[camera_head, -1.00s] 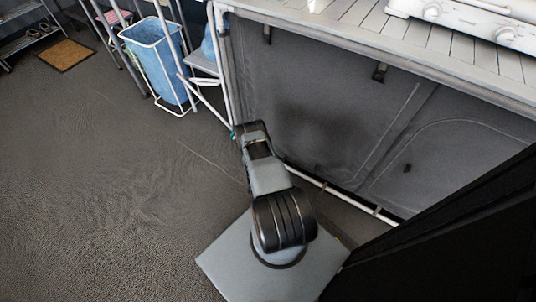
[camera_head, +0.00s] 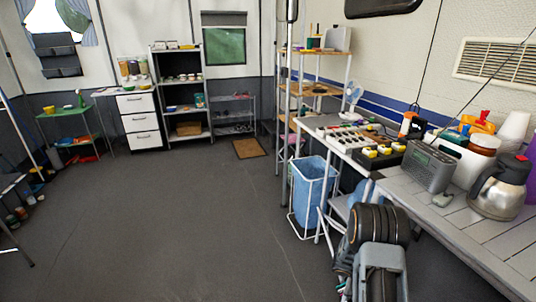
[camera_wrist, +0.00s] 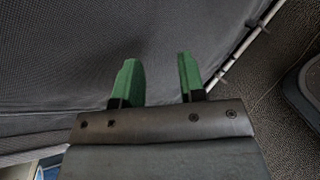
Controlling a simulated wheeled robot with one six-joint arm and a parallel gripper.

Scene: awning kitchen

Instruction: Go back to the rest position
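My gripper (camera_wrist: 156,82) shows in the wrist view with its two green fingers apart and nothing between them. Behind the fingers is grey fabric, with a pale pole at the right and dark floor beyond it. In the head view my arm is folded at the lower right, beside the slatted counter. The gripper itself is hidden there.
A slatted counter (camera_head: 468,236) at the right carries a radio (camera_head: 428,167) and a steel jug (camera_head: 499,190). A blue bin (camera_head: 312,190) in a white frame stands left of my arm. Shelves (camera_head: 180,90) and white drawers (camera_head: 139,121) stand at the back. The middle floor (camera_head: 180,220) is clear.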

